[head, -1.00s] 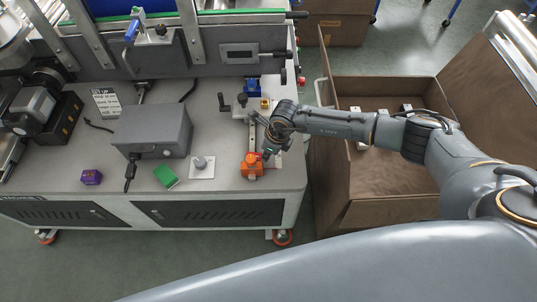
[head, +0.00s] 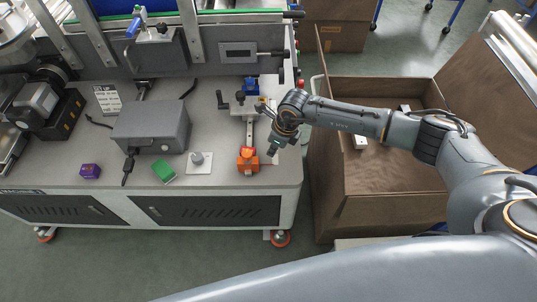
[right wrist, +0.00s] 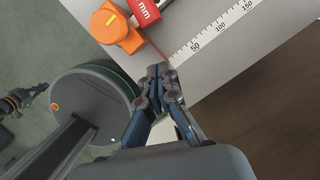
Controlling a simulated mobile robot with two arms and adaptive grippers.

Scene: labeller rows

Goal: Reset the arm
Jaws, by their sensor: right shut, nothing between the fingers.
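My right gripper (head: 262,108) is over the right end of the grey machine table (head: 225,178). In the right wrist view its fingers (right wrist: 158,74) are together, with nothing between them. The orange clamp block (head: 248,160) sits near the table's front right corner, apart from the fingers. In the right wrist view it shows as an orange knob and body (right wrist: 118,30) at the top, beside a red block marked "mm" (right wrist: 144,10) and a white ruler (right wrist: 205,38).
A grey box (head: 150,128), a green block (head: 164,172), a purple block (head: 90,172) and a white plate with a grey knob (head: 199,166) stand on the table. An open brown carton (head: 385,210) with white items stands right of the table, under my right arm.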

